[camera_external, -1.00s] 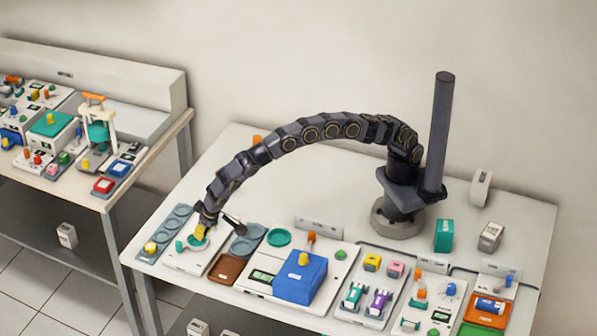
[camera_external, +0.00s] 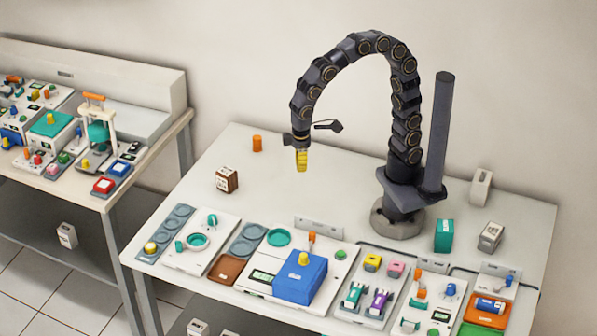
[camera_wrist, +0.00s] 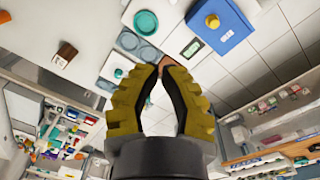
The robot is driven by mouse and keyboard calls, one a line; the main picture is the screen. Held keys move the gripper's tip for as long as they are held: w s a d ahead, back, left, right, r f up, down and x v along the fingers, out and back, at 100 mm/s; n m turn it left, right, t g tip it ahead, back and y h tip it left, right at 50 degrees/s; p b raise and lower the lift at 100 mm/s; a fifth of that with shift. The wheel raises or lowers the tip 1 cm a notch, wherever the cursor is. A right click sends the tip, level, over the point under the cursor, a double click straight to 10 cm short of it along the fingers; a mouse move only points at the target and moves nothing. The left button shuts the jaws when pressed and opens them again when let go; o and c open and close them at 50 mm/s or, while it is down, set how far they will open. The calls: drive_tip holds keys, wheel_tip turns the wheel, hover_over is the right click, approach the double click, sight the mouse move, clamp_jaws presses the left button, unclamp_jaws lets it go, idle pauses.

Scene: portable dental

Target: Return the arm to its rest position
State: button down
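My arm is curved up in a high arch over the table, and its yellow-fingered gripper (camera_external: 301,160) hangs pointing down above the rear middle of the table, clear of the objects. In the wrist view the two yellow fingers with dark inner pads bow around a gap and come together at their tips (camera_wrist: 160,67). The gripper looks shut, with nothing visible held. The white panel with a teal ring (camera_external: 197,241) lies at the front left, well away from the gripper.
A brown box (camera_external: 227,180) and an orange cylinder (camera_external: 257,143) stand to the gripper's left. A blue box (camera_external: 301,278) and several small devices line the table's front. A dark upright post (camera_external: 439,130) and a teal box (camera_external: 444,235) are at right. The rear middle table is clear.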

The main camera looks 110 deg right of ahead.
drive_tip(key=s+d+n+g, duration=0.2)
drive_tip(key=s+n, duration=0.1)
drive_tip(key=s, duration=1.7)
drive_tip(key=w+d+f+n+t+h, duration=0.15)
drive_tip(key=w+n, duration=0.25)
drive_tip(key=w, duration=0.5)
drive_tip(key=w+d+f+n+h, duration=0.1)
drive_tip(key=w+d+n+h, duration=0.15)
drive_tip(key=w, duration=0.65)
drive_tip(key=w+d+f+n+t+h, duration=0.15)
drive_tip(key=w+n, duration=0.25)
drive_tip(key=w, duration=0.5)
drive_tip(key=w+a+f+n+h, duration=0.2)
drive_tip(key=w+f+n, duration=0.35)
drive_tip(key=w, duration=0.45)
drive_tip(key=n+t, duration=0.4)
drive_tip(key=n, duration=0.4)
approach(180, 252)
drive_tip(key=f, duration=0.4)
drive_tip(key=shift+w+d, duration=0.2)
drive_tip(key=shift+d, duration=0.05)
drive_tip(key=shift+w+d, duration=0.35)
drive_tip(key=shift+d, duration=0.2)
drive_tip(key=shift+w+d, duration=0.35)
drive_tip(key=shift+d, duration=0.25)
drive_tip(key=shift+w+d, duration=0.4)
drive_tip(key=shift+d, duration=0.3)
